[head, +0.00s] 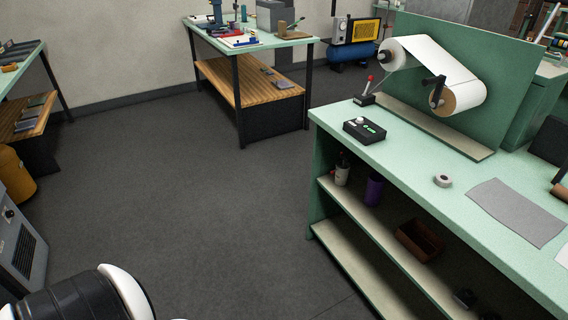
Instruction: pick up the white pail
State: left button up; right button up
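I cannot make out a white pail for certain in the head view. A small whitish container (342,173) stands on the upper shelf under the green workbench, near its left end; it is too small to tell what it is. Neither of my grippers is in view. Part of my own arm, black and white, shows at the bottom left.
The green workbench (400,150) fills the right side, with a paper roll (460,92), a black control box (364,131) and a tape roll (443,181). Its shelf holds a purple cup (374,190) and a brown bin (418,241). The grey floor (190,190) is clear.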

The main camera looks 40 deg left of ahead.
aim_at(342, 174)
jog(key=u, duration=0.85)
jog(key=i+l, duration=0.15)
jog(key=i, duration=0.25)
jog(key=i+l, duration=0.15)
jog(key=i, duration=0.25)
